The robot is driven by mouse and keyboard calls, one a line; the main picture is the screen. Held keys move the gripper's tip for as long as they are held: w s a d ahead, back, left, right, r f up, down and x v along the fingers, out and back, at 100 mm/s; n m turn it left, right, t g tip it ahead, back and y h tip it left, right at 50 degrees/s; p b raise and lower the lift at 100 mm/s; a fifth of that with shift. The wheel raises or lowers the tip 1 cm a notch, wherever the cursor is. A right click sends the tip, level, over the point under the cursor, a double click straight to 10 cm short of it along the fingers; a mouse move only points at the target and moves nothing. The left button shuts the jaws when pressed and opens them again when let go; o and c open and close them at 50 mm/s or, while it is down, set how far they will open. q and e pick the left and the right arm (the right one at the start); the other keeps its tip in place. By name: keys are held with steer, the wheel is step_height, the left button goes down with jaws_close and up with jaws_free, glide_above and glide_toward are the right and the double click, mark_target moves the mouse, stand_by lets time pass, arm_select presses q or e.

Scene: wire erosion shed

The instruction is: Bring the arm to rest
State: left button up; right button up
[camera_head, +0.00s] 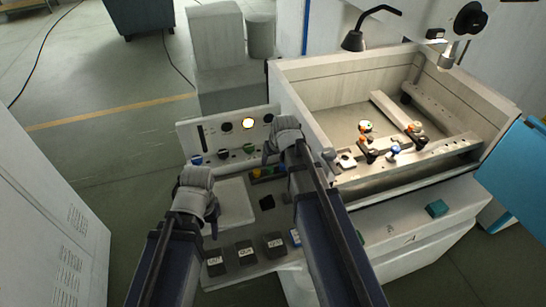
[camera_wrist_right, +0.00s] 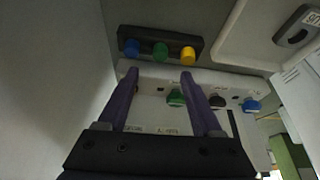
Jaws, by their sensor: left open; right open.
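My left arm comes in from the bottom left in the head view. Its grey wrist and gripper (camera_head: 207,209) hang over the left edge of the control desk (camera_head: 236,275), clear of any held thing. My right arm reaches further forward, with its gripper (camera_head: 267,157) in front of the upright control panel (camera_head: 187,134). In the right wrist view the right gripper (camera_wrist_right: 156,77) is open, its two purple fingers apart with nothing held between them. A green knob (camera_wrist_right: 176,97) shows beyond the fingers. The fingertips are hard to make out in the head view.
A dark strip (camera_wrist_right: 160,44) with blue, green and yellow knobs lies near the right fingertips. Black labelled blocks (camera_head: 246,252) stand on the desk's front. An open machine tank (camera_head: 300,101) with fixtures stands right. A grey cabinet (camera_head: 50,215) stands left. Open floor lies between.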

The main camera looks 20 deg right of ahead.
stand_by(0.6)
arm_select(q)
step_height(320, 180, down, 3)
steer(key=b, duration=0.3)
arm_select(e)
steer(key=s+a+f+g, duration=0.1)
steer(key=s+a, duration=0.2)
steer(key=s+a+f+n+g, duration=0.1)
steer(key=s+a+f, duration=0.1)
steer(key=s+a, duration=0.1)
steer(key=s+a+f, duration=0.1)
steer(key=s+a, duration=0.2)
steer(key=s, duration=0.1)
steer(key=shift+s+a+f+n+g, duration=0.2)
steer(key=shift+s+n+g, duration=0.1)
steer(key=shift+s+g, duration=0.1)
arm_select(q)
steer(key=shift+f+b, duration=0.75)
arm_select(e)
steer(key=s+a, duration=0.1)
steer(key=s, duration=0.2)
steer(key=s+a+f+g+h, duration=0.1)
steer(key=s, duration=0.2)
steer(key=s+a+n+g, duration=0.1)
steer(key=s+a, duration=0.1)
steer(key=s, duration=0.1)
steer(key=shift+s+a+f+h, duration=0.1)
steer(key=shift+s+f+h, duration=0.25)
steer(key=shift+s+h, duration=0.05)
